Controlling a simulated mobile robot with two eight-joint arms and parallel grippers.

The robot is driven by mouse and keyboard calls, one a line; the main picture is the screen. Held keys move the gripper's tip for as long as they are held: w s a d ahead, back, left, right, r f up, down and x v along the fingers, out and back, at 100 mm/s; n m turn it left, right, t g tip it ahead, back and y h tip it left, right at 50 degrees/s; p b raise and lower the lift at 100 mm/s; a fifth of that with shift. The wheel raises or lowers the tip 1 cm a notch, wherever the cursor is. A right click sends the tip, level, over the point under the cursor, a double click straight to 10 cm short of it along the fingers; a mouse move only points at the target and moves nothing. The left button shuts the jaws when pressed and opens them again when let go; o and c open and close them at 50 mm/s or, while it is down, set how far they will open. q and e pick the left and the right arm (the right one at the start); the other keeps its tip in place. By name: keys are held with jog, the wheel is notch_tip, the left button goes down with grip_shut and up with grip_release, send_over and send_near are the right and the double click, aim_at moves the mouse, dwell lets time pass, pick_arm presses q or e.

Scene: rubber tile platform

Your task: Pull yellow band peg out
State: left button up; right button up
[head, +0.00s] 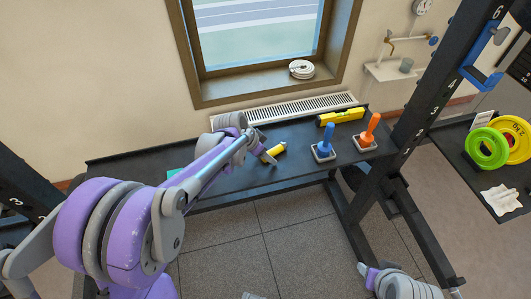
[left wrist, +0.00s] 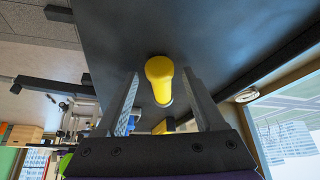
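The yellow band peg (head: 275,151) stands on the dark bench, just at my left gripper in the head view. In the left wrist view the yellow peg (left wrist: 160,72) rises between the two fingers of my left gripper (left wrist: 160,88). The fingers are open, with a gap visible on each side of the peg. My left gripper (head: 264,156) partly hides the peg's lower part in the head view. Part of my right arm shows at the lower right, but its finger state is unclear.
A blue peg (head: 328,134) and an orange peg (head: 371,127) stand in square bases to the right on the bench (head: 225,181). A yellow level (head: 341,117) lies behind them. A black rack upright (head: 420,110) stands at the bench's right end.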

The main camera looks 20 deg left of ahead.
pick_arm(q)
jog(key=shift+r, duration=0.1)
jog(key=p+v, duration=0.1)
jog(key=v, duration=0.9)
jog(key=shift+s+a+r, duration=0.1)
jog(key=shift+s+r, duration=0.05)
jog(key=shift+r, duration=0.15)
jog(key=shift+s+d+f+n+t+y+p, duration=0.1)
jog(key=shift+s+d+n+y+p, duration=0.8)
jog(key=shift+s, duration=2.65)
jog(key=shift+s+d+r+n+t+y+p, duration=0.1)
jog(key=shift+s+d+n+y+p, duration=0.3)
jog(key=shift+s+n, duration=2.1)
jog(key=shift+s+d+f+n+t+y+p, duration=0.1)
jog(key=shift+s+d+y+p, duration=0.55)
jog(key=shift+s, duration=3.95)
jog(key=shift+a+h, duration=0.25)
jog(key=shift+a, duration=0.05)
